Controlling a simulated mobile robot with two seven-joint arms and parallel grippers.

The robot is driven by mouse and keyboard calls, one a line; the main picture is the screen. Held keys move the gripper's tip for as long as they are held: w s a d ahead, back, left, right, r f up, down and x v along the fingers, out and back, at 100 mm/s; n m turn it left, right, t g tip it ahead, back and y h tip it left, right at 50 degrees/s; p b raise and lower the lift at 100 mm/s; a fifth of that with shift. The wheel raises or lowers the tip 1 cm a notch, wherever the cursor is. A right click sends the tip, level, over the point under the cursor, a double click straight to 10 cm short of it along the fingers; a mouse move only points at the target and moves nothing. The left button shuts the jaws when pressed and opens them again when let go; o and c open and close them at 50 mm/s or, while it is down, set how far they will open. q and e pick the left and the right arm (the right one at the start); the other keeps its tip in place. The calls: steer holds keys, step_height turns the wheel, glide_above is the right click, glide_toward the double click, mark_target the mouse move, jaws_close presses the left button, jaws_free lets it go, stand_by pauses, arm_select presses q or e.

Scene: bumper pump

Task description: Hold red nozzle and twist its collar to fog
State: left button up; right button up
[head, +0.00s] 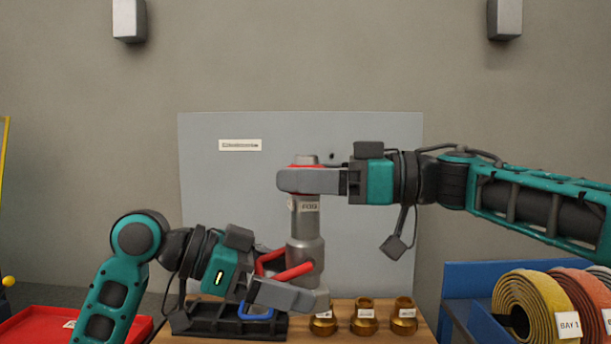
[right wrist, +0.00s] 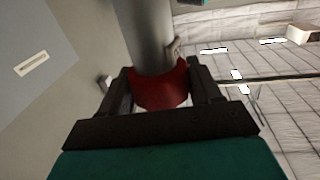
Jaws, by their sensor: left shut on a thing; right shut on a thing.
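The red nozzle (head: 306,250) stands upright in the middle of the head view, with a silver body, red handle parts (head: 293,271) low down and a label reading FOG (head: 310,206). Its red collar (head: 301,165) is at the top, mostly hidden by my right gripper (head: 297,180). In the right wrist view the collar (right wrist: 160,88) sits between both fingers of the right gripper (right wrist: 160,85), which is shut on it. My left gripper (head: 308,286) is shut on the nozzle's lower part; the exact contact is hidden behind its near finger.
A black rack (head: 205,322) with a blue handle (head: 257,312) stands on the wooden table (head: 420,331) below my left gripper. Several brass fittings (head: 364,318) stand to its right. A red tray (head: 40,325) is far left; a blue bin (head: 462,275) with rolled hoses (head: 530,305) is right. A grey panel (head: 225,190) stands behind.

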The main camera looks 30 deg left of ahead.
steer(key=shift+w+r, duration=0.1)
steer(key=shift+r, duration=0.15)
steer(key=o, duration=1)
steer(key=shift+f, duration=0.15)
steer(key=shift+c, duration=0.2)
steer(key=shift+d, duration=0.1)
steer(key=v, duration=1.2)
